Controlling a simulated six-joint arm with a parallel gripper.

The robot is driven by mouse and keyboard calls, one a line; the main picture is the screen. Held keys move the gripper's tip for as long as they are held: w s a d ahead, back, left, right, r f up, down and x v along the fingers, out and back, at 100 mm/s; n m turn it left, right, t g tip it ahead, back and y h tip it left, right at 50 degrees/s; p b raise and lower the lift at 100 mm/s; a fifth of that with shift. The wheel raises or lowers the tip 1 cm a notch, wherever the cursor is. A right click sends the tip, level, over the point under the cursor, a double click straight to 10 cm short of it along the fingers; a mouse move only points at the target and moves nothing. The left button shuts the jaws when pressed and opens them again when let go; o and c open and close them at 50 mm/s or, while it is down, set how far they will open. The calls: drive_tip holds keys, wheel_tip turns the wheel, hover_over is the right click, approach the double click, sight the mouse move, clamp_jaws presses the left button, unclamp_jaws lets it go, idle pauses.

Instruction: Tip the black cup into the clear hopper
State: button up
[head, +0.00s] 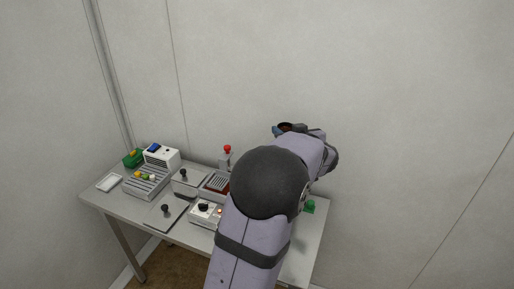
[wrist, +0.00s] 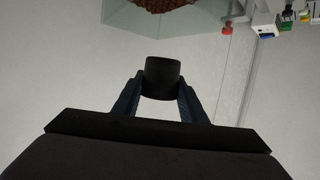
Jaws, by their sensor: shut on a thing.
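The black cup (wrist: 162,78) is between the two fingers of my gripper (wrist: 160,100) in the wrist view, and the fingers are shut on it. Its inside cannot be seen there. The clear hopper (wrist: 118,18) is at the top of the wrist view, cut off by the frame edge, with reddish-brown grains in it. A strip of pale background shows between cup and hopper. In the head view my gripper (head: 281,129) is high at the back, beyond my arm, with a small dark and reddish patch at its tip. My arm hides the hopper there.
The table (head: 130,203) carries a white box with a blue display (head: 161,155), a grey rack (head: 146,183), a red-topped post (head: 227,157), a white control box (head: 205,212) and a green piece (head: 309,206). A plain wall stands close behind.

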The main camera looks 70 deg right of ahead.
drive_tip(key=shift+s+d+f+m+g+h, duration=0.25)
drive_tip(key=shift+s+f+m+g, duration=0.15)
drive_tip(key=shift+s, duration=0.2)
drive_tip(key=shift+s+d+f+m+g+h, duration=0.2)
drive_tip(key=shift+s+f+m+g, duration=0.15)
drive_tip(key=shift+s+m+g, duration=0.15)
drive_tip(key=shift+s+d+f+m+g+h, duration=0.15)
drive_tip(key=shift+s+f+m+g+h, duration=0.2)
drive_tip(key=shift+s, duration=0.3)
drive_tip(key=shift+g, duration=0.25)
drive_tip(key=n+g, duration=0.3)
drive_tip(key=n, duration=0.1)
drive_tip(key=w+n+g+p, duration=0.1)
drive_tip(key=n+g, duration=0.6)
drive_tip(key=n, duration=0.1)
drive_tip(key=shift+w+p, duration=0.35)
drive_tip(key=shift+p, duration=0.05)
drive_tip(key=n+g+b, duration=0.1)
drive_tip(key=w+n+g+b, duration=0.1)
drive_tip(key=n+b, duration=0.1)
drive_tip(key=shift+r+h, duration=0.1)
drive_tip(key=shift+h, duration=0.3)
drive_tip(key=shift+w+r+n+g+h+b, duration=0.15)
drive_tip(key=shift+n+g+h+b, duration=0.15)
drive_tip(key=shift+n+g+b, duration=0.3)
